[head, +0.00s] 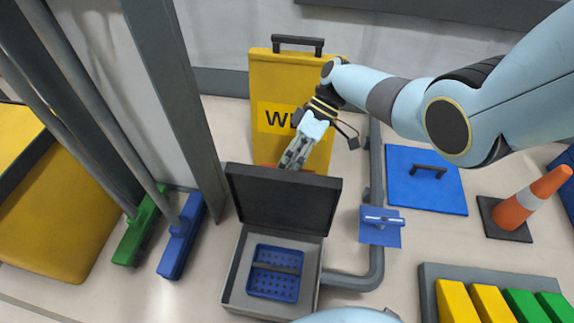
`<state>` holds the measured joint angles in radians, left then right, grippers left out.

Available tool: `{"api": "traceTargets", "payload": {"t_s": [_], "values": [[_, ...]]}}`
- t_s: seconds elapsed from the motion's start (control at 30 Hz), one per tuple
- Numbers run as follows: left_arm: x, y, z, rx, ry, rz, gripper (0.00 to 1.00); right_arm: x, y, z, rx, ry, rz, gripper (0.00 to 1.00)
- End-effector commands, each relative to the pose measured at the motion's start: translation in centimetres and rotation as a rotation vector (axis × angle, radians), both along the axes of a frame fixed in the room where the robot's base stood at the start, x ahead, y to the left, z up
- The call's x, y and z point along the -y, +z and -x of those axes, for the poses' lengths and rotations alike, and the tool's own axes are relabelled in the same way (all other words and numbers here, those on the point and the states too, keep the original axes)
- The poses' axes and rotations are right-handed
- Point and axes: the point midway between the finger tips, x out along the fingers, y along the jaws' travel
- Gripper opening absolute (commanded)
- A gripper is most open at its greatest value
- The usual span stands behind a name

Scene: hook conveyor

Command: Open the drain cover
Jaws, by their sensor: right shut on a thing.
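The drain cover (282,200) is a dark grey lid, raised and leaning back at the far side of a grey drain box (232,285). The box is open at the top. Inside it sits a blue perforated basket (275,286) with a dark bar handle across it. My right gripper (291,163) comes from the upper right and is at the cover's top edge. Its fingers are shut on the cover; the exact contact is partly hidden behind that edge. My left gripper is not in view.
A yellow sign (275,85) stands behind the cover. A grey pipe (376,200) bends around the box's right. Green (137,230) and blue (182,238) brooms stand left. A blue panel (440,202) and traffic cone (523,202) are right.

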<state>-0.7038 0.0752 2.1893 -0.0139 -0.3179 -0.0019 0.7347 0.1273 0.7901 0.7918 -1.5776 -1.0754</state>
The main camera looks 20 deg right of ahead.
Motion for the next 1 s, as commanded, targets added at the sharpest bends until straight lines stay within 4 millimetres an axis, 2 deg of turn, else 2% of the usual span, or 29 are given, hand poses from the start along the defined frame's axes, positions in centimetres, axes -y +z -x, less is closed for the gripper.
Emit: {"api": "traceTargets", "payload": {"t_s": [0.03, 0.17, 0.2, 0.27, 0.5, 0.63, 1.0], "values": [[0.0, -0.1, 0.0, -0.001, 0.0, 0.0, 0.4, 1.0, -0.7, 1.0, -0.022, 0.005, 0.019, 0.0], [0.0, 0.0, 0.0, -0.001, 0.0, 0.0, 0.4, 1.0, -0.7, 1.0, -0.023, 0.005, 0.02, 0.0], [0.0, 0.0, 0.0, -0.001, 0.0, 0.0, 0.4, 0.9, -0.7, 1.0, -0.023, 0.005, 0.02, 0.27], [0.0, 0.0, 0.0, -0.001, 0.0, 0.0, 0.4, 0.9, -0.6, 0.9, -0.021, 0.005, 0.018, 0.35], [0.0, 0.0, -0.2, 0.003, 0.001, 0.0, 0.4, 0.6, -0.3, 0.5, -0.012, 0.003, 0.013, 0.35], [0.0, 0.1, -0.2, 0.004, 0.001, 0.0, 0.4, 1.1, 0.3, 0.2, -0.009, 0.002, 0.014, 0.35], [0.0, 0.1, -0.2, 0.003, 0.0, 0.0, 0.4, 6.2, 5.7, -1.6, -0.01, 0.0, 0.016, 0.35]]}}
